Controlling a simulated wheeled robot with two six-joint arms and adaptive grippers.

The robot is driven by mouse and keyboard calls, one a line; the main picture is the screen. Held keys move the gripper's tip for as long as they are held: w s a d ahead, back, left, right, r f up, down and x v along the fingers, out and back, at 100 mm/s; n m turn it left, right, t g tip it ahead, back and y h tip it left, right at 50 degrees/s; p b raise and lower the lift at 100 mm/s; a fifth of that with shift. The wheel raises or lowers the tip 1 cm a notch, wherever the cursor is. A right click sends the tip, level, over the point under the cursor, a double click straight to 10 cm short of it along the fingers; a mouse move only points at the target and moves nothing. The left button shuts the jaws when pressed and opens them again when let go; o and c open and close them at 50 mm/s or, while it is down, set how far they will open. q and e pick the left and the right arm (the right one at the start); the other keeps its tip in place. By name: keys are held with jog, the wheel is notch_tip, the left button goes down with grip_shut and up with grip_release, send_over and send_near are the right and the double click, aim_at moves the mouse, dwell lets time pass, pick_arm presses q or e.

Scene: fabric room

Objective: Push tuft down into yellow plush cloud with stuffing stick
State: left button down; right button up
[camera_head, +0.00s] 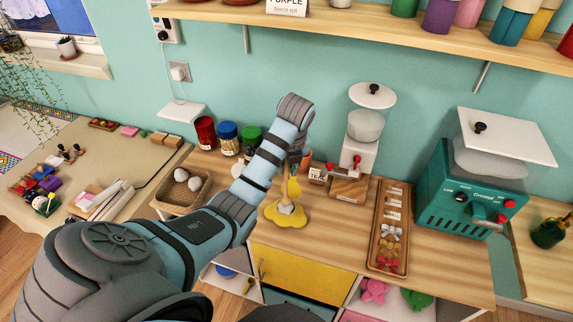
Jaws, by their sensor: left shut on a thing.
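The yellow plush cloud (289,220) lies flat on the wooden workbench, near its front edge. A small pale tuft (286,208) shows at the middle of the cloud. The stuffing stick (284,185) stands roughly upright above the cloud, its lower end at the tuft; I cannot tell how deep it reaches. My left gripper (294,168) points down from above, shut on the stick's upper part. A small yellow part (294,187) shows just below the gripper; what it belongs to is unclear. My left arm hides part of the bench. My right gripper is not in view.
A tray with two pale balls (184,198) is left of my arm. Red, blue and green jars (228,138) stand behind it. A white-and-red dispenser (358,150), a long wooden tray (386,260) and a teal machine (465,190) stand to the right.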

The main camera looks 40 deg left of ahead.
aim_at(287, 175)
pick_arm(q)
jog(key=shift+s+f, duration=0.1)
jog(key=shift+f, duration=1.75)
dwell(2.8)
